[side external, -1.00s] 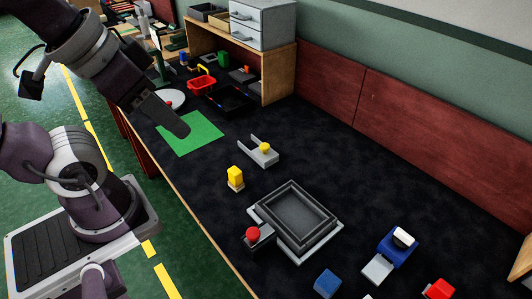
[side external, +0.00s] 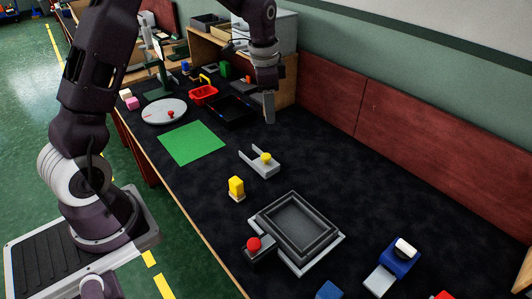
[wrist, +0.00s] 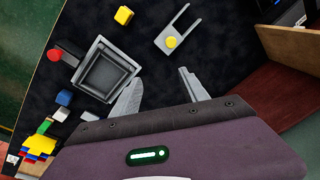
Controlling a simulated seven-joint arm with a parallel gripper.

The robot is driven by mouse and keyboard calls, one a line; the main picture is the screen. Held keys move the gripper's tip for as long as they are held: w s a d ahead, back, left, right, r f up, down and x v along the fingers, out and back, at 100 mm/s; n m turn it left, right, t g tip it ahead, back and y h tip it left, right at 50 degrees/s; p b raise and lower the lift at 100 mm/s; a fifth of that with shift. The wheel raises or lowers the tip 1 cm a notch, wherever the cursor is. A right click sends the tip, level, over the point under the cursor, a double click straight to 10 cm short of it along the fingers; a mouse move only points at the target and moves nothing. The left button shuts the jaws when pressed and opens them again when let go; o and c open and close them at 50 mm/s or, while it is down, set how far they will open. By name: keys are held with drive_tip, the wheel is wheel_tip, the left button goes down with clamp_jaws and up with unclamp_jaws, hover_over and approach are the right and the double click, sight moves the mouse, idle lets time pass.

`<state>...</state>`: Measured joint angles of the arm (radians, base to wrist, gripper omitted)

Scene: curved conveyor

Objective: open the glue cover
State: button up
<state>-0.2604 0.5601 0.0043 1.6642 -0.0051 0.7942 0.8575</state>
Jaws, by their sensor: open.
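I cannot tell for sure which thing is the glue cover. A small yellow block-like item on a pale base (side external: 236,187) stands left of the middle of the table; it shows as a yellow piece in the wrist view (wrist: 123,15). A blue item with a white rounded top (side external: 404,249) sits at the lower right. A grey two-pronged holder with a yellow knob (side external: 265,159) lies near the middle. My gripper (side external: 269,110) is above the back of the table, away from all of these. In the wrist view its fingers (wrist: 160,92) are spread apart with nothing between them.
A dark square tray (side external: 297,226) with a red button (side external: 254,243) beside it stands at the front. A green mat (side external: 192,143), a white disc (side external: 164,112) and a red basket (side external: 203,94) lie further back. A wooden shelf and red panels border the table. The middle right is clear.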

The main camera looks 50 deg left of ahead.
drive_tip(key=m+g, duration=0.1)
drive_tip(key=m, duration=0.1)
hover_over(266, 155)
drive_tip(key=f, duration=1.3)
drive_tip(key=shift+s+d+f, duration=0.1)
drive_tip(key=shift+d+f, duration=0.05)
drive_tip(key=shift+d, duration=0.1)
wheel_tip(266, 155, down, 8)
drive_tip(key=shift+a+r, duration=0.1)
clamp_jaws()
